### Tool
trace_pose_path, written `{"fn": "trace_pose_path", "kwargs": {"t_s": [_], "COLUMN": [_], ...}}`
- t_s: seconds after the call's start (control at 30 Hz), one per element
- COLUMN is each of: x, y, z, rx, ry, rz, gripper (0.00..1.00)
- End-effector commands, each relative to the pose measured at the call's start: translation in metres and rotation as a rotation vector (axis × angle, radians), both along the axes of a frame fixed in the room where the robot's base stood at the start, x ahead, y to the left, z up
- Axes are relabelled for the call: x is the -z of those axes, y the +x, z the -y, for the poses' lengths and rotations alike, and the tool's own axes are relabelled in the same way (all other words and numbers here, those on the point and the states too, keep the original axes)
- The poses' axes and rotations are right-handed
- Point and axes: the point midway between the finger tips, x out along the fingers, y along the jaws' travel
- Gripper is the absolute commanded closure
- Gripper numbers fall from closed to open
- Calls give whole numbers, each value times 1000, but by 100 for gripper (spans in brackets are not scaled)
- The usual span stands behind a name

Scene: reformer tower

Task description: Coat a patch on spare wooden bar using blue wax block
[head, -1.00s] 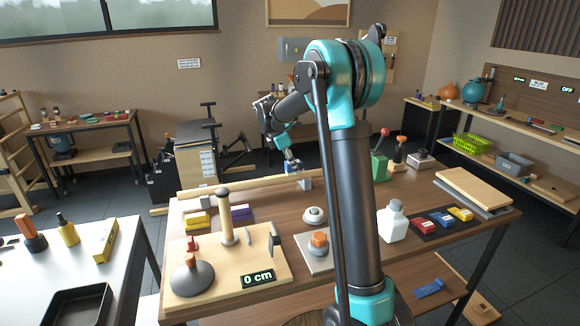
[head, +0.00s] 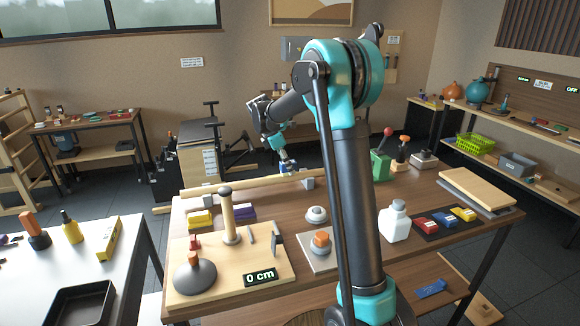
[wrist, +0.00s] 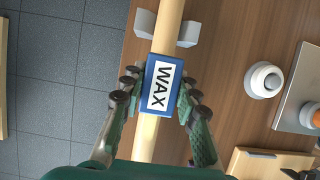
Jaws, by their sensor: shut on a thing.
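The blue wax block (wrist: 162,85), with a white label reading WAX, is between the fingers of my gripper (wrist: 160,98) in the wrist view. My gripper is shut on it. The block sits over the pale round wooden bar (wrist: 145,138), which runs beneath it; I cannot tell whether they touch. In the head view my gripper (head: 287,168) is at the bar's right part, and the bar (head: 235,184) extends left along the table's far edge. The bar's surface under the block is hidden.
A grey support (wrist: 187,34) holds the bar just beyond the block. The wooden table (head: 350,198) also carries a board with a post (head: 229,215), yellow (head: 199,218) and purple (head: 243,212) blocks, a white round knob (head: 317,214) and a white bottle (head: 394,223).

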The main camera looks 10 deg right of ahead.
Motion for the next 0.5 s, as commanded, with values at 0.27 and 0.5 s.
{"fn": "trace_pose_path", "kwargs": {"t_s": [0.27, 0.5], "x": [0, 1], "y": [2, 3], "z": [14, 21], "rx": [2, 1], "ry": [-1, -1], "rz": [1, 1], "gripper": [93, 93]}}
